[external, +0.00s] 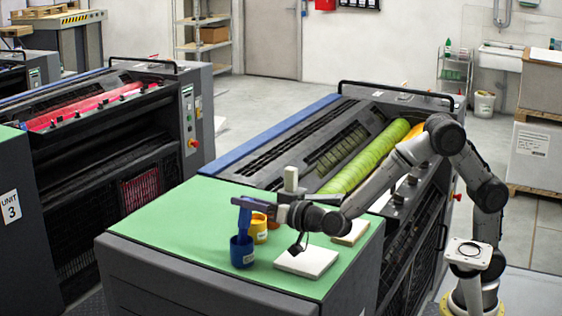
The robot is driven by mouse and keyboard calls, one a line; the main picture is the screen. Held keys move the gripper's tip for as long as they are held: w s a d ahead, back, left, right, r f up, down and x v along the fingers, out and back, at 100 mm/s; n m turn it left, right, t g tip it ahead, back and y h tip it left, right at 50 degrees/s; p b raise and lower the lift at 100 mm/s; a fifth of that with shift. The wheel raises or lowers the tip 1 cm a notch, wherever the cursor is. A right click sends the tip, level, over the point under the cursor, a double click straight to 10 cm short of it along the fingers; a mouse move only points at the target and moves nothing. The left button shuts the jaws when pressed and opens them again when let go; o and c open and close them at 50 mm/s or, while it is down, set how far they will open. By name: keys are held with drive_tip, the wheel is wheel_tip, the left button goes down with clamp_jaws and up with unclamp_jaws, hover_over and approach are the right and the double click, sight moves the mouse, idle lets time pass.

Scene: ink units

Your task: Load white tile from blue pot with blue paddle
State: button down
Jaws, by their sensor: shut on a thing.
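The blue pot (242,252) stands on the green top near its front edge. The blue paddle (244,218) is upright, with its lower end at or inside the pot's mouth; I cannot tell how deep. My gripper (248,203) is shut on the upper part of the paddle, above the pot. The white tile (306,262) lies flat on the green top to the right of the blue pot, under my wrist. The paddle's tip and the pot's inside are hidden.
A yellow pot (260,230) stands right behind the blue pot. A second, tan tile (351,232) lies behind and right of the white one. The green top (180,228) is clear on the left. A press with a green roller (365,160) lies behind.

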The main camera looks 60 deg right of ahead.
idle(0.4)
drive_tip(key=shift+r, duration=3.9)
drive_tip(key=shift+f, duration=0.15)
drive_tip(key=s+d+f+n+g+y, duration=0.1)
drive_tip(key=s+d+f+n+g, duration=0.15)
drive_tip(key=s+d, duration=0.55)
wheel_tip(320, 180, down, 6)
drive_tip(key=s+a, duration=0.2)
drive_tip(key=shift+s+a+r, duration=0.2)
drive_tip(key=shift+s+r, duration=0.05)
drive_tip(key=shift+s, duration=0.05)
drive_tip(key=shift+f+g, duration=0.25)
drive_tip(key=shift+f, duration=0.5)
